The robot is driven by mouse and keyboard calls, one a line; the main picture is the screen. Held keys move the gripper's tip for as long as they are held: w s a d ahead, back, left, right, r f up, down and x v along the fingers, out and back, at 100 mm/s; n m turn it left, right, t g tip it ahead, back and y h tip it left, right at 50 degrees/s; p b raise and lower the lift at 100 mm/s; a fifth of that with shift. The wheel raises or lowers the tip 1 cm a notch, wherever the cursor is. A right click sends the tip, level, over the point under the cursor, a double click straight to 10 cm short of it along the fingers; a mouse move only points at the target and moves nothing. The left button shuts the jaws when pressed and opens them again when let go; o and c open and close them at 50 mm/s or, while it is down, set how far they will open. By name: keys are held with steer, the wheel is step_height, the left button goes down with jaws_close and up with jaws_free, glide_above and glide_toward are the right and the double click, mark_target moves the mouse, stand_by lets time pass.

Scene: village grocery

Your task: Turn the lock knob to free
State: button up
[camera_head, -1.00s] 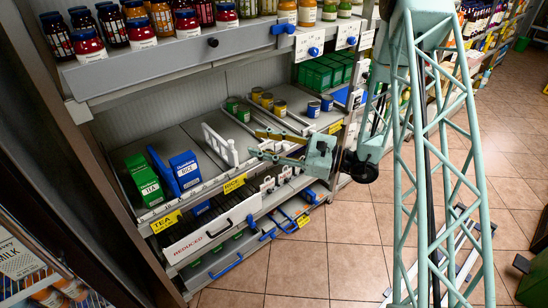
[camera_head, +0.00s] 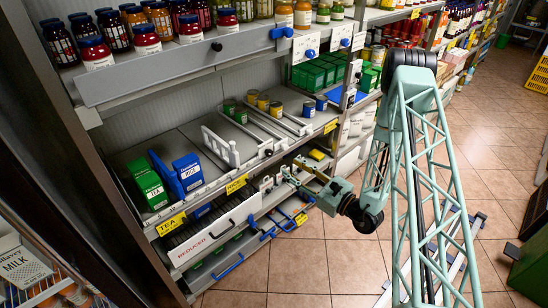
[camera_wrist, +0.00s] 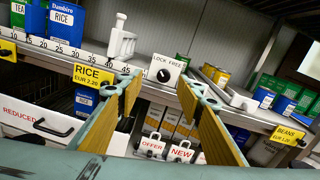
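The lock knob (camera_wrist: 163,76) is a small black knob on a white plate marked LOCK FREE, on the shelf's front edge in the wrist view. Its pointing direction is too small to tell. My gripper (camera_wrist: 160,88) is open, its two yellow-lined fingers spread left and right below the plate in the picture. The knob shows between and beyond the fingertips, apart from them. In the head view my gripper (camera_head: 292,169) hangs in front of the shelf edge, empty. The knob is not clear there.
A white divider (camera_wrist: 121,40) stands left of the plate. Blue rice boxes (camera_wrist: 64,22) are further left. Yellow cans (camera_wrist: 215,74) are to the right. Yellow RICE (camera_wrist: 92,78) and BEANS (camera_wrist: 287,134) labels flank it. OFFER (camera_wrist: 150,147) and NEW (camera_wrist: 180,154) tags sit below.

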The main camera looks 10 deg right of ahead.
mark_target(271, 154)
steer(key=shift+s+d+f+m+h, duration=0.15)
steer(key=shift+d+f+m+h, duration=0.2)
steer(key=shift+d+f, duration=0.4)
steer(key=shift+a+f, duration=0.1)
steer(key=shift+a, duration=0.1)
steer(key=shift+b+x, duration=0.65)
steer(key=shift+x, duration=6.25)
steer(key=shift+d, duration=0.15)
steer(key=shift+c, duration=0.7)
steer(key=c, duration=0.7)
